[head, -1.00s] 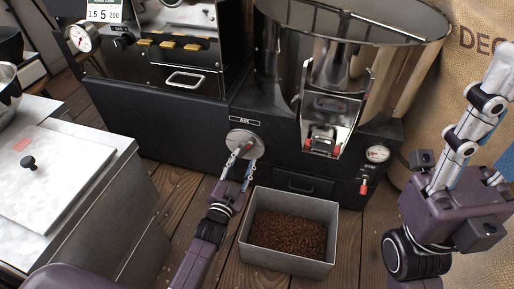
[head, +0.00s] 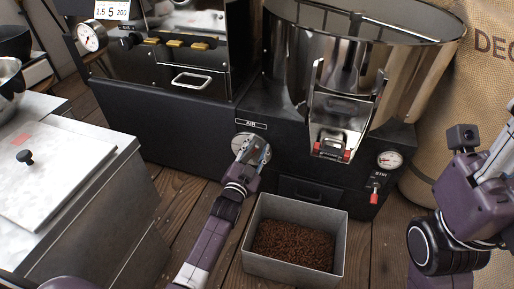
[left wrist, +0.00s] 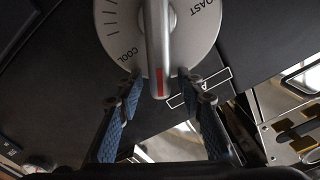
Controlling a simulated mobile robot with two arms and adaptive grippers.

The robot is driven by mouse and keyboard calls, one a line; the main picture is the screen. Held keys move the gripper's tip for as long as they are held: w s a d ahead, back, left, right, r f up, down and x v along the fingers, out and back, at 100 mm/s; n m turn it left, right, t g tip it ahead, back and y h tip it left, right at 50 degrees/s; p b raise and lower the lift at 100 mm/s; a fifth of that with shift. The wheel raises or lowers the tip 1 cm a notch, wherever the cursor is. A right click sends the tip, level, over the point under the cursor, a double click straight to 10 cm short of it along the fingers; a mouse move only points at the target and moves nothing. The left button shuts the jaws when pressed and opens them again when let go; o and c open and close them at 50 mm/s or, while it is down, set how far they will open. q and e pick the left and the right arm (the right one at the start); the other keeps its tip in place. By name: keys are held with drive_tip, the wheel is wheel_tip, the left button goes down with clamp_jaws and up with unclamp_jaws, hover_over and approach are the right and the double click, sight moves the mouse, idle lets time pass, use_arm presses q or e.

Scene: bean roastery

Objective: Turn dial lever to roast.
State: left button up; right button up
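The dial (left wrist: 190,38) is a round pale plate with tick marks, reading COOL at one end and a partly cut-off ROAST at the other. It also shows on the black roaster front in the head view (head: 262,153), partly covered by my gripper. Its grey lever (left wrist: 158,50) has a red mark near its tip and points between the two words. My left gripper (left wrist: 164,90) is open at the dial, its blue-padded fingers on either side of the lever tip with visible gaps. My right gripper (head: 500,160) is partly cut off at the head view's right edge; its opening is unclear.
A metal bin of beans (head: 337,232) stands on the floor below the dial. The chute with red clips (head: 336,117), a gauge (head: 390,160) and a red-handled lever (head: 374,192) are to the right. A metal-topped cabinet (head: 100,150) stands at left.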

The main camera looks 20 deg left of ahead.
use_arm(q)
clamp_jaws()
